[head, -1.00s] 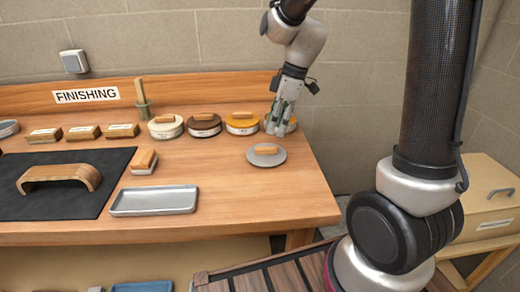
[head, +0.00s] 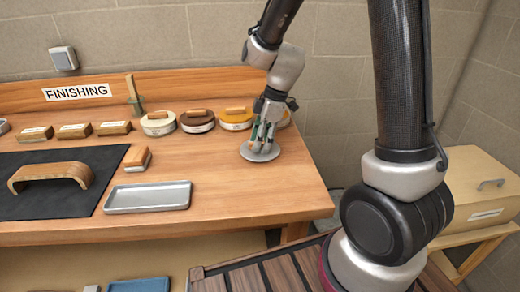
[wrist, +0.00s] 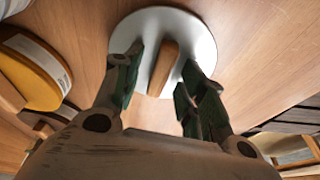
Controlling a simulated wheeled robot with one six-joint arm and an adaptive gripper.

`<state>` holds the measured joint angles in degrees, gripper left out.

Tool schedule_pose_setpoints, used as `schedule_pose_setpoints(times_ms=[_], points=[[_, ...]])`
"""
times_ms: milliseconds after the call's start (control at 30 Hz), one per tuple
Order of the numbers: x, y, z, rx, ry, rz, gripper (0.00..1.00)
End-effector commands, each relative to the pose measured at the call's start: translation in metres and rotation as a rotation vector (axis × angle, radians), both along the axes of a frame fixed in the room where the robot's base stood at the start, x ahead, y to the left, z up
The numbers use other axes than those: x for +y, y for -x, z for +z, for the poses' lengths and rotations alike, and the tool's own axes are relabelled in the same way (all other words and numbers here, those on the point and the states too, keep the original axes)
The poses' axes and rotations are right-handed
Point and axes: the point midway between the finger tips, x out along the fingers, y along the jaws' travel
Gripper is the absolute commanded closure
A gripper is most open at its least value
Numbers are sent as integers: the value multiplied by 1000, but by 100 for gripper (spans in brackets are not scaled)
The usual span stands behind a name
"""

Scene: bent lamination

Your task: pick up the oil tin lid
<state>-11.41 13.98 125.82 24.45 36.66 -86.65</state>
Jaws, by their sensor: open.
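The oil tin lid (head: 247,153) is a round grey disc with a wooden bar handle, lying on the right part of the bench. In the wrist view the lid (wrist: 196,41) shows its wooden handle (wrist: 163,68) between my fingers. My gripper (head: 263,142) is directly over the lid, pointing down. In the wrist view my gripper (wrist: 158,85) is open, with one finger on each side of the handle and a gap on both sides. In the head view the fingers hide most of the handle.
Several round tins stand behind, including a yellow one (head: 235,119) and a brown one (head: 197,121); another is partly hidden behind my gripper. A grey tray (head: 148,197) and a wooden-backed block (head: 138,158) are to the left. The bench front right is clear.

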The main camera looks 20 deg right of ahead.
Motion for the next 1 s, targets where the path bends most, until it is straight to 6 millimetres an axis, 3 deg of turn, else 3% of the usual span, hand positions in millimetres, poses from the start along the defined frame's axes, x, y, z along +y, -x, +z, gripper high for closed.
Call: schedule_pose_setpoints(times_ms=[133, 367, 733, 1000], points=[[0, 0, 0, 0, 0, 0, 59], [0, 0, 1, -1, 0, -1, 100], [0, -1, 5, -3, 0, -1, 100], [0, -1, 55, -6, -1, 1, 100]])
